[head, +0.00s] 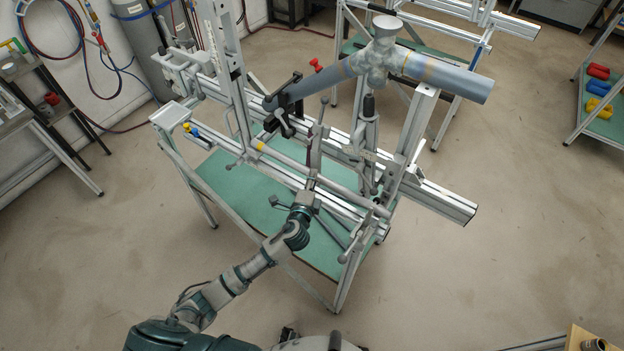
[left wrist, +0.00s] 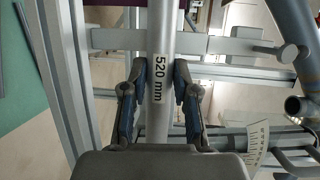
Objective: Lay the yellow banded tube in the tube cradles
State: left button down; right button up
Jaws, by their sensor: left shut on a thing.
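A slim grey tube with a yellow band near its left end (head: 260,147) slants across the front of the frame jig, down toward the right. In the left wrist view, a pale tube marked "520 mm" (left wrist: 160,78) runs between the fingers. My left gripper (head: 309,191) is at the middle of the tube, and its fingers close on both sides of it (left wrist: 158,82). The tube cradles are hard to tell from the jig's fittings, so I cannot tell whether the tube touches them. My right gripper is not in view.
The aluminium jig (head: 440,200) stands on a green-topped table (head: 235,190). A thick grey pipe assembly (head: 455,78) is above it, and upright posts and clamps crowd the area around the tube. A shelf with red, blue and yellow items (head: 598,88) is at far right. Open floor lies in front.

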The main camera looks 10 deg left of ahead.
pick_arm(q)
jog(key=c, duration=0.8)
grip_release()
jog(key=shift+d, duration=0.1)
